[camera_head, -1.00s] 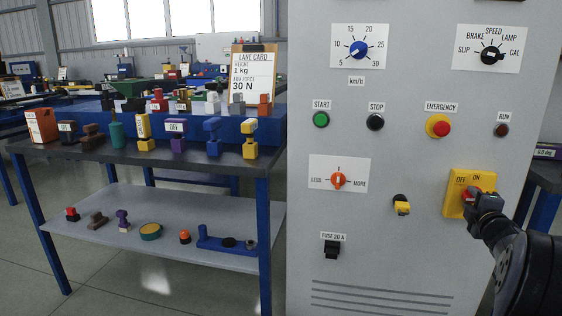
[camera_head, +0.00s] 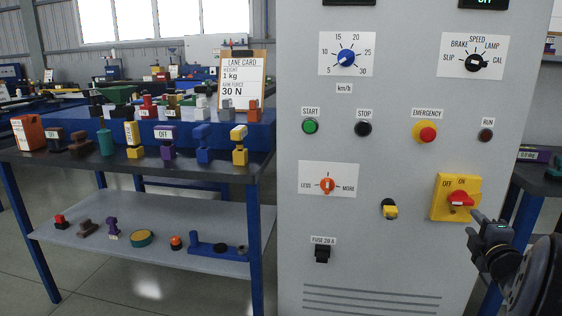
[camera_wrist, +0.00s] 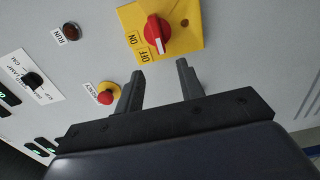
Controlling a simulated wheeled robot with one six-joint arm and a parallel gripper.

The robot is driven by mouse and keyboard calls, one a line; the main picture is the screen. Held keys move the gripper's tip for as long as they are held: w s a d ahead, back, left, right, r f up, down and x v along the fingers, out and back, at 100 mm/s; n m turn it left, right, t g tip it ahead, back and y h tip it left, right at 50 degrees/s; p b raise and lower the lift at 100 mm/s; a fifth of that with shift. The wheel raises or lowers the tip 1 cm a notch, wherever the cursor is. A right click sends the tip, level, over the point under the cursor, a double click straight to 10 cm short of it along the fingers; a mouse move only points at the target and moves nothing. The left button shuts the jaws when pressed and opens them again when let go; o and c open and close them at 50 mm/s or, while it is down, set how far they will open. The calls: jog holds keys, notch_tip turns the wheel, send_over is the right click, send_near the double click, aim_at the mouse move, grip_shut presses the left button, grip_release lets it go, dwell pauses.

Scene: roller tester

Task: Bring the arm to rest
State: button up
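My gripper (camera_head: 474,224) is open and empty, in front of the cabinet's lower right, below and to the right of the yellow switch plate (camera_head: 440,211). It is apart from the red rotary switch (camera_head: 461,199). The switch handle lies about level, with its white mark toward the left, on the OFF side. In the wrist view the two fingers of my gripper (camera_wrist: 160,70) stand apart with nothing between them. The red switch (camera_wrist: 155,34) shows beyond the fingertips there.
A dark side table (camera_head: 535,180) stands at right. A workbench (camera_head: 190,172) with many objects stands at left.

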aim_at(459, 201)
jog(key=b+x, duration=0.1)
jog(key=x, duration=1)
jog(key=shift+w+r, duration=0.1)
jog(key=shift+r, duration=0.05)
jog(key=shift+r+m+p, duration=0.35)
jog(key=shift+m+p, duration=0.6)
jog(key=shift+m, duration=0.25)
jog(key=shift+m+p, duration=1.1)
jog(key=shift+m, duration=0.5)
